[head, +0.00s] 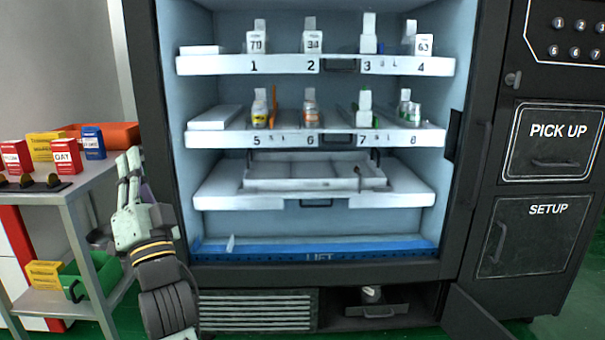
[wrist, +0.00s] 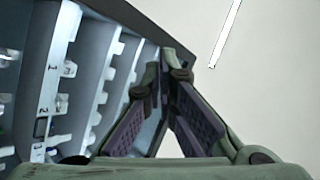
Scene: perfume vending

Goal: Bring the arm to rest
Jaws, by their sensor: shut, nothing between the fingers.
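My gripper (head: 130,165) is raised at the left of the vending machine, in front of its dark left frame, pointing up. In the wrist view my gripper (wrist: 167,75) has its fingertips together with nothing between them. The vending machine (head: 455,225) stands open, with numbered shelves inside. The upper shelf (head: 290,66) and middle shelf (head: 285,139) hold small bottles and price cards. The machine's shelves also show tilted at the left of the wrist view.
A grey side table (head: 75,188) with coloured boxes and an orange tray (head: 120,134) stands close left of my arm. A green bin (head: 100,272) sits on its lower level. A lower flap (head: 475,315) stands open at the machine's bottom right.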

